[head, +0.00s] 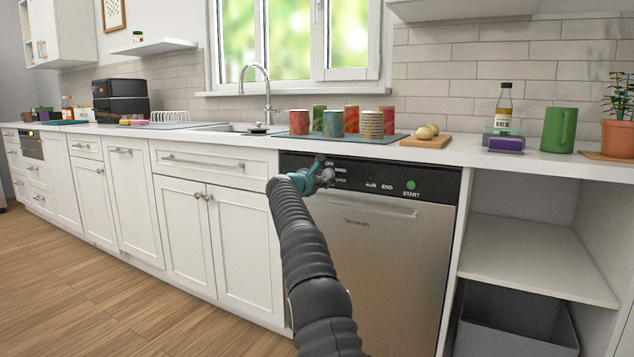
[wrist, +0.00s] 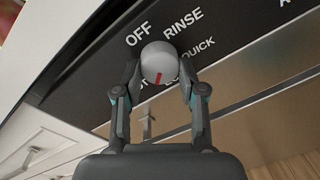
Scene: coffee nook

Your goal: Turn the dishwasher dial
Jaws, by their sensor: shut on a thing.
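The dishwasher (head: 375,265) has a steel front with a black control panel (head: 440,187) along its top. Its dial is a round pale knob (wrist: 157,62) with a red mark, seen in the wrist view. The labels OFF, RINSE and QUICK stand around it, and another label is partly hidden. The red mark points down toward my gripper in that view, away from OFF and RINSE. My gripper (wrist: 160,80) is shut on the dial, one finger on each side. In the head view my gripper (head: 322,172) is at the panel's left end and covers most of the dial.
A green START button (head: 411,185) is right of the dial. Several cups (head: 333,124) stand on a dark mat on the counter above. A wooden board (head: 427,140) holds round items. A grey bin (head: 515,322) sits under the open shelf at right. The floor at left is clear.

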